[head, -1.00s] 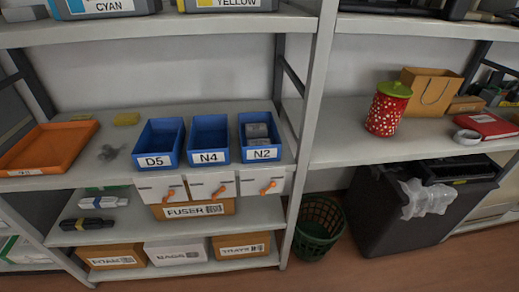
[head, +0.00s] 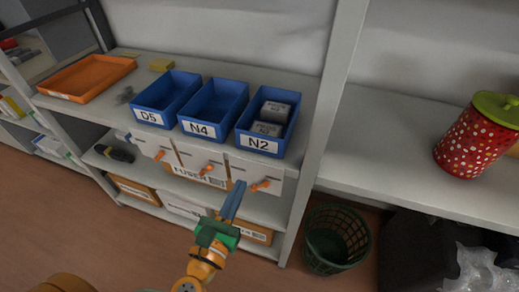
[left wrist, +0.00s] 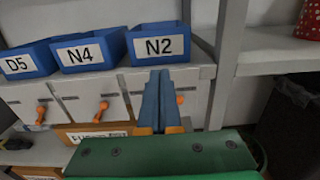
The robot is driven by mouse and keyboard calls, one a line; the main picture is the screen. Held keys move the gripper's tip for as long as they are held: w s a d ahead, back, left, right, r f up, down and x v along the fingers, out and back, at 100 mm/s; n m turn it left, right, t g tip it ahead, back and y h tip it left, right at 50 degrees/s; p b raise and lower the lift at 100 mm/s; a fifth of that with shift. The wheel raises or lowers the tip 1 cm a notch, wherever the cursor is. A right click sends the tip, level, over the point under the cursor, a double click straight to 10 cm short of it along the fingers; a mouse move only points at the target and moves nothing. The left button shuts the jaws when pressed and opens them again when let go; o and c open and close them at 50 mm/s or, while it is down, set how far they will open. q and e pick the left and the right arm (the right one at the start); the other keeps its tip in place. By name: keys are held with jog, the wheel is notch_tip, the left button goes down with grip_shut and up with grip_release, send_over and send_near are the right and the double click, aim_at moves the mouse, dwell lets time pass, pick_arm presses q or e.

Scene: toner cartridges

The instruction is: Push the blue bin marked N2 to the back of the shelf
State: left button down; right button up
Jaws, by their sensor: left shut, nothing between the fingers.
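The blue bin marked N2 (head: 258,143) stands at the front edge of the shelf (head: 310,105), rightmost of three blue bins, with grey boxes (head: 275,111) inside. It also shows in the left wrist view (left wrist: 158,45). My left gripper (head: 238,184) is shut and empty. Its blue fingers point up toward the shelf, in front of and below the N2 bin, apart from it in the head view. In the left wrist view the closed fingers (left wrist: 158,78) appear just below the N2 label. My right gripper is not in view.
Bins N4 (head: 212,110) and D5 (head: 165,98) stand left of N2. White drawers with orange handles (head: 262,184) hang under the shelf edge. A shelf post (head: 330,120) rises right of N2.

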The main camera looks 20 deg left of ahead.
pick_arm(q)
jog(key=p, duration=0.1)
send_near(260, 146)
jog(key=w+p, duration=0.1)
jog(key=w, duration=0.5)
jog(key=shift+w, duration=0.4)
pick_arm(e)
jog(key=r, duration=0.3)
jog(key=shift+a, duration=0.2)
pick_arm(q)
jog(key=shift+w, duration=0.1)
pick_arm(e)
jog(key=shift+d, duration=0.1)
